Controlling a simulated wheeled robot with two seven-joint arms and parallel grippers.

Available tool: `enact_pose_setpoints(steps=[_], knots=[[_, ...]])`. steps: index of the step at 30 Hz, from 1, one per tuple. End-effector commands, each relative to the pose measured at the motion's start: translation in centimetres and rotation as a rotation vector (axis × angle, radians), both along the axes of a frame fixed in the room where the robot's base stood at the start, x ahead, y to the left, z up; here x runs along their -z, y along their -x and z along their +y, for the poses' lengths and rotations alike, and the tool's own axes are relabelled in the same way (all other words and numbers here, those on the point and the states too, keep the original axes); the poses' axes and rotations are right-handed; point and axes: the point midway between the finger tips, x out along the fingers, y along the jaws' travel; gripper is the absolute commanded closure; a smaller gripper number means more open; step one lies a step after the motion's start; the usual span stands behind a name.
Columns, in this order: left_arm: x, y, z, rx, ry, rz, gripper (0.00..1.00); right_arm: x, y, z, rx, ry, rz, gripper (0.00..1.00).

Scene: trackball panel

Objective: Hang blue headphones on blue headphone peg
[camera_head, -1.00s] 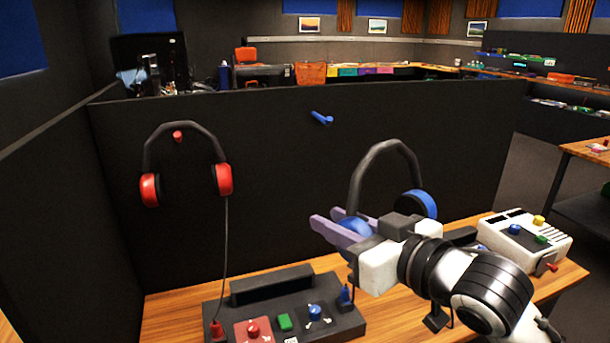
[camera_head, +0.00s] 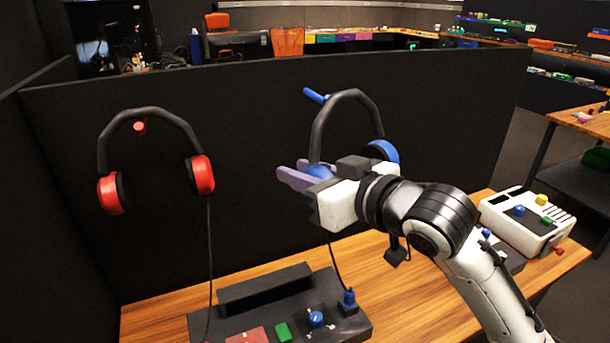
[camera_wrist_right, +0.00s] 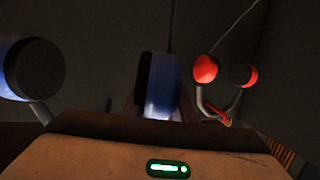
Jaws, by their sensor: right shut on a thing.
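The blue headphones (camera_head: 350,97) have a dark band and blue ear cups. My right gripper (camera_head: 297,176) is shut on their left ear cup and holds them up off the table, band upward. In the right wrist view the held blue cup (camera_wrist_right: 160,85) shows between the fingers, and the other blue cup (camera_wrist_right: 35,68) is at the left. The blue headphone peg (camera_head: 315,96) sticks out of the dark partition, just left of the band's top in the head view. I cannot tell the depth gap between band and peg. My left gripper is not in view.
Red headphones (camera_head: 152,115) hang on a red peg (camera_head: 139,127) at the left; they also show in the right wrist view (camera_wrist_right: 206,70). A dark control panel (camera_head: 262,318) and a white box (camera_head: 525,221) stand on the wooden table (camera_head: 160,310). The partition (camera_head: 250,130) is close behind.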

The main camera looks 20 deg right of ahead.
Motion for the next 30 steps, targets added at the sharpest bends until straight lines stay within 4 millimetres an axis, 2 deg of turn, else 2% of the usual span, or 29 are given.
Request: enact_pose_setpoints(steps=[14, 30], knots=[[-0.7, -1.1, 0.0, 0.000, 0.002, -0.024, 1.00, 0.2, -2.9, 0.1, 0.000, 0.000, -0.002, 1.00], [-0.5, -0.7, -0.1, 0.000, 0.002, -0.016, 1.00, 0.3, -6.1, 0.2, 0.000, 0.000, -0.002, 1.00]])
